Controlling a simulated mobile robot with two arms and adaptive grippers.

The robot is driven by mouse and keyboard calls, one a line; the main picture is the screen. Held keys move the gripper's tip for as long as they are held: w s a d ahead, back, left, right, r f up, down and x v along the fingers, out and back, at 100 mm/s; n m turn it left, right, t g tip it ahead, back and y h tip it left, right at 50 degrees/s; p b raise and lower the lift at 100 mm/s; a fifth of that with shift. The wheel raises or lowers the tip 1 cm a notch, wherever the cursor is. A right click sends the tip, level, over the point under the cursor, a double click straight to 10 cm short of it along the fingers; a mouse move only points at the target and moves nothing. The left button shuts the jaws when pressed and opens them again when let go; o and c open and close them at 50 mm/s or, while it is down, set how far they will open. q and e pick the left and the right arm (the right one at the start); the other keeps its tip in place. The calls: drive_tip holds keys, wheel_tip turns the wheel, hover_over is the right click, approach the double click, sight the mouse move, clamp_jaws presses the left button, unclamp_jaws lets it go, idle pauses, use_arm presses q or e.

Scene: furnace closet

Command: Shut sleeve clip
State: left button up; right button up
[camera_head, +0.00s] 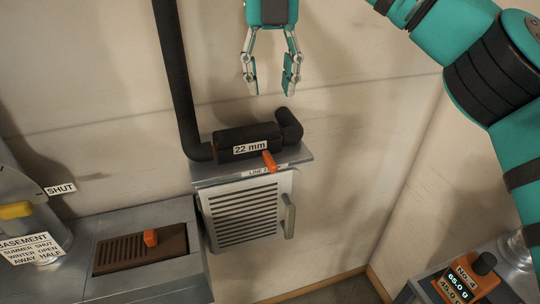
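A black sleeve (232,136) labelled "22 mm" lies on a grey shelf along a dark pipe. An orange clip (269,161) sticks out from the sleeve's lower front edge, near its right end. I cannot tell how the clip is fastened. My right gripper (271,85) points down above the shelf, in front of the wall. Its two fingers are apart with nothing between them, and it does not touch the sleeve or the clip. My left gripper is not in view.
Below the shelf is a louvred panel (243,211) with a grey handle. At left, a brown grille (140,250) has an orange knob, beside a duct with a yellow lever (15,210). An orange device (465,281) with a display stands at lower right.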

approach(270, 166)
wheel_tip(270, 166, down, 9)
drive_tip(key=shift+f+p, duration=0.15)
drive_tip(key=shift+p, duration=0.65)
clamp_jaws()
